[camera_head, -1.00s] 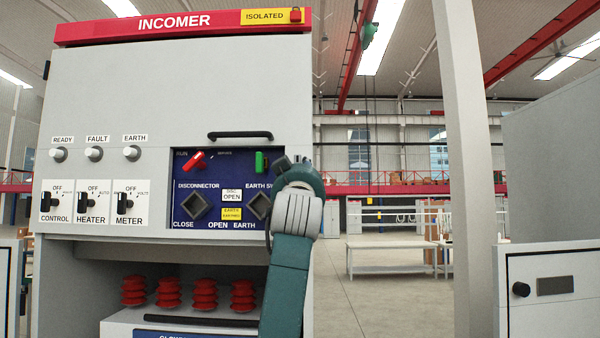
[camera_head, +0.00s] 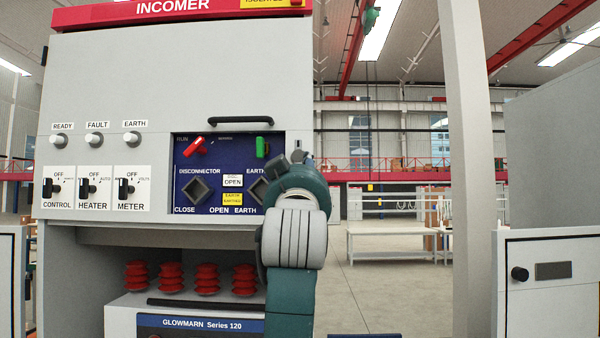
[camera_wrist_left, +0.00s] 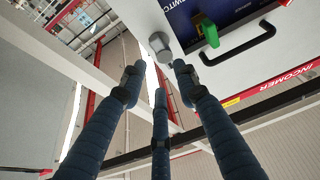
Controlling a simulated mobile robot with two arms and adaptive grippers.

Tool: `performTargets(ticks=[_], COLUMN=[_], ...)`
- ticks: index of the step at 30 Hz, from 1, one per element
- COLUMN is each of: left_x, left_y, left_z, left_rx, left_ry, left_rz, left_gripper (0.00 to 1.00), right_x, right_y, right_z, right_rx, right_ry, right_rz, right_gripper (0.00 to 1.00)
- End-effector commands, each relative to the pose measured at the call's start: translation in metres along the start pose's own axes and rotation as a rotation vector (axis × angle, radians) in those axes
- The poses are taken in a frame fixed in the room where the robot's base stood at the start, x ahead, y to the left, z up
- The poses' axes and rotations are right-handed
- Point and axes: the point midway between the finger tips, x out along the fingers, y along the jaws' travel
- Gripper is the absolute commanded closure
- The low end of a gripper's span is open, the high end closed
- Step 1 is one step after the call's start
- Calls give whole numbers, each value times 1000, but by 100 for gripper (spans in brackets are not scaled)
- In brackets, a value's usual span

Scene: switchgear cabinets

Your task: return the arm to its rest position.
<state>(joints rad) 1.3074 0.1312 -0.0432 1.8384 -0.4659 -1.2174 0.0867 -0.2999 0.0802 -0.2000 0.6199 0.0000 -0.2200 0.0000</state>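My left arm (camera_head: 295,235) stands in front of the right part of the INCOMER cabinet (camera_head: 180,90), its wrist over the right edge of the blue panel (camera_head: 225,150). In the head view the left gripper is mostly hidden behind the wrist. In the left wrist view the left gripper (camera_wrist_left: 158,78) shows dark fingers spread apart with nothing between them. A grey round part (camera_wrist_left: 160,45) shows past the fingertips; I cannot tell if they touch it. My right gripper is not in view.
The panel has a red handle (camera_head: 194,147), a green handle (camera_head: 262,147) and a black bar handle (camera_head: 240,121) above. Red ribbed insulators (camera_head: 205,278) sit in the opening below. A column (camera_head: 472,160) and another cabinet (camera_head: 550,285) stand right, with open floor between.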

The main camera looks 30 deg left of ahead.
Motion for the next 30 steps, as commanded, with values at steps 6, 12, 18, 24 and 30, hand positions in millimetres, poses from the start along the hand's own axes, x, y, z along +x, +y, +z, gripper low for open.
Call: performTargets(ticks=[6,12,18,24,30], left_x=[-11,-10,-10,-3,14], left_y=[0,0,0,14,68], left_z=[0,0,0,27,144], left_rx=[-2,-1,-1,26,130], left_ry=[0,-1,-1,-36,-168], left_rz=[0,0,0,21,115], left_gripper=[69,69,69,69,69], right_x=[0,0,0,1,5], right_y=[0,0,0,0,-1], right_z=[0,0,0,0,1], right_rx=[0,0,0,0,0], right_ry=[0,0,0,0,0], right_rz=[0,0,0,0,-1], right_gripper=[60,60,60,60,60])
